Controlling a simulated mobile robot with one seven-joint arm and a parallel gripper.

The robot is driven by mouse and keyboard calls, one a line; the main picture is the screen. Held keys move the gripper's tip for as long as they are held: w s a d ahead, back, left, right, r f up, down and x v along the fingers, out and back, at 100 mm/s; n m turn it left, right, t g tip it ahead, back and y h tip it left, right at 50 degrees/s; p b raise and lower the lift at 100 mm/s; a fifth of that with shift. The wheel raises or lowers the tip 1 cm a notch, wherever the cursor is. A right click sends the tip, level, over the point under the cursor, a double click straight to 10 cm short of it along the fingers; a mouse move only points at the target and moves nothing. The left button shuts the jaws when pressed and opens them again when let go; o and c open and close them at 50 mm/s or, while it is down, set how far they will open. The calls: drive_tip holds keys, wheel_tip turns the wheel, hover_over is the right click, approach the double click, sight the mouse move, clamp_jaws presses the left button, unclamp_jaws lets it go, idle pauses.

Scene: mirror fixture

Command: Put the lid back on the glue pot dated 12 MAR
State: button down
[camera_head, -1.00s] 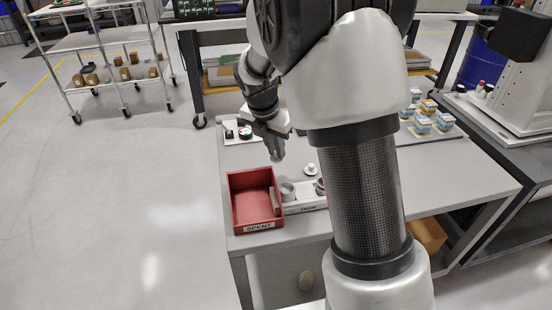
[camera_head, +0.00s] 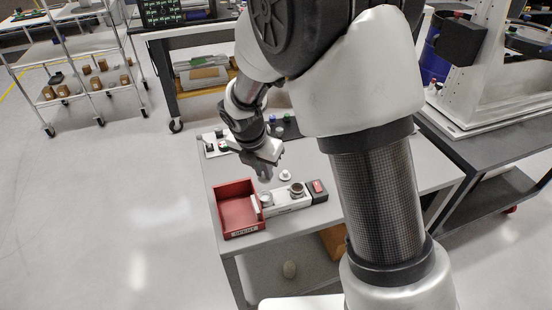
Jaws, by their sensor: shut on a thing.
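My gripper (camera_head: 265,174) hangs above the grey table, just behind the small pots. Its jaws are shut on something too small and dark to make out. Two small round pots stand in a pale holder (camera_head: 289,206): a grey one at the left (camera_head: 266,198) and one with a dark brown top at the right (camera_head: 297,189). No date can be read on either, so I cannot tell which is 12 MAR. A small white round piece with a knob, perhaps a lid (camera_head: 285,175), lies on the table behind the holder, right of my gripper.
A red bin marked SPENT (camera_head: 239,222) stands left of the holder. A black block with a red top (camera_head: 318,188) is at its right. Small items sit on a pale tray (camera_head: 210,151) behind. My own arm hides the table's right part.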

sight(262, 181)
drive_tip(key=shift+a+f+b, duration=0.1)
drive_tip(key=shift+f+b, duration=1.9)
drive_tip(key=shift+f, duration=0.25)
drive_tip(key=shift+f+b, duration=0.55)
drive_tip(key=shift+f, duration=0.45)
drive_tip(key=shift+p, duration=0.35)
drive_tip(key=shift+f, duration=0.15)
idle(0.3)
drive_tip(key=c, duration=1.6)
unclamp_jaws()
drive_tip(key=shift+c, duration=0.2)
drive_tip(key=shift+o, duration=0.4)
drive_tip(key=o, duration=0.4)
